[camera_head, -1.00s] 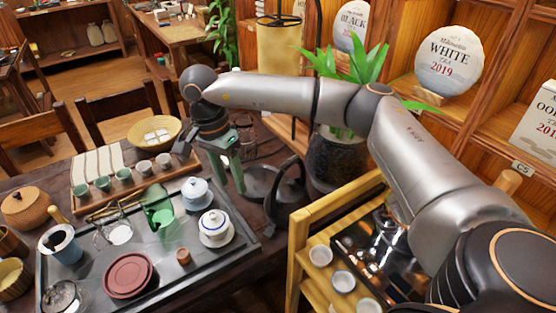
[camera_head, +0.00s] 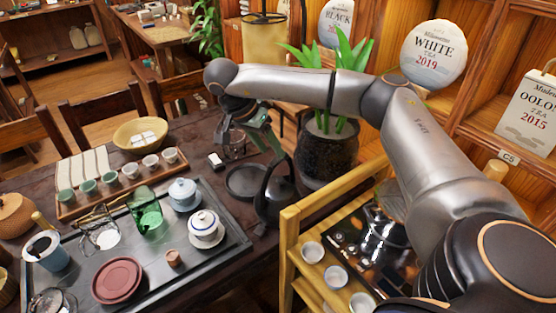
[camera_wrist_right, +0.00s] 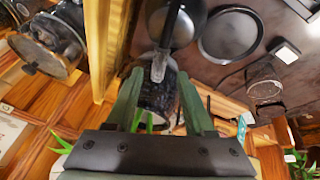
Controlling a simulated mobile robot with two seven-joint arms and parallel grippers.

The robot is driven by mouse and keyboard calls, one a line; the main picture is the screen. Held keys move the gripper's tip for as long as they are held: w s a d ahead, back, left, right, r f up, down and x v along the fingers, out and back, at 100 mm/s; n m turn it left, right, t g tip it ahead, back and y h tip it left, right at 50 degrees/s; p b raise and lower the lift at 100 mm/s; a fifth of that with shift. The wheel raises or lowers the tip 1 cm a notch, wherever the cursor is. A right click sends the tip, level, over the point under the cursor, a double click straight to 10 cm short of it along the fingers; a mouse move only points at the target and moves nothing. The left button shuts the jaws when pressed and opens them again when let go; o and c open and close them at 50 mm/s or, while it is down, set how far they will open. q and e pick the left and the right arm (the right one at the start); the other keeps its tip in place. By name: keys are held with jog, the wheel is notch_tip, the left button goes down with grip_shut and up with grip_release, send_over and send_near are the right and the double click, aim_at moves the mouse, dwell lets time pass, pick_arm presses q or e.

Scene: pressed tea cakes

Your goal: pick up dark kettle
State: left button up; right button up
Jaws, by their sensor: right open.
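The dark kettle (camera_head: 273,197) stands on the table beside a dark round plate (camera_head: 246,181), right of the tea tray. Its tall arched handle points up. In the right wrist view the kettle (camera_wrist_right: 184,28) is at the top, with a narrow dark part reaching down toward the gap between my fingers. My right gripper (camera_head: 271,146) hangs just above and behind the kettle. In the wrist view this gripper (camera_wrist_right: 158,80) has its two green fingers apart, with nothing clearly between them. My left gripper is not in view.
A potted plant (camera_head: 326,153) stands close behind the kettle. A wooden stand (camera_head: 291,232) with cups rises to its right. The black tea tray (camera_head: 205,262) with lidded cups lies to the left. A glass (camera_head: 233,143) stands behind the plate.

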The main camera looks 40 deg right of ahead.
aim_at(277, 158)
jog(key=x, duration=0.4)
jog(key=shift+d, duration=0.3)
jog(key=shift+c, duration=0.3)
grip_shut()
dwell(0.7)
jog(key=shift+r, duration=0.1)
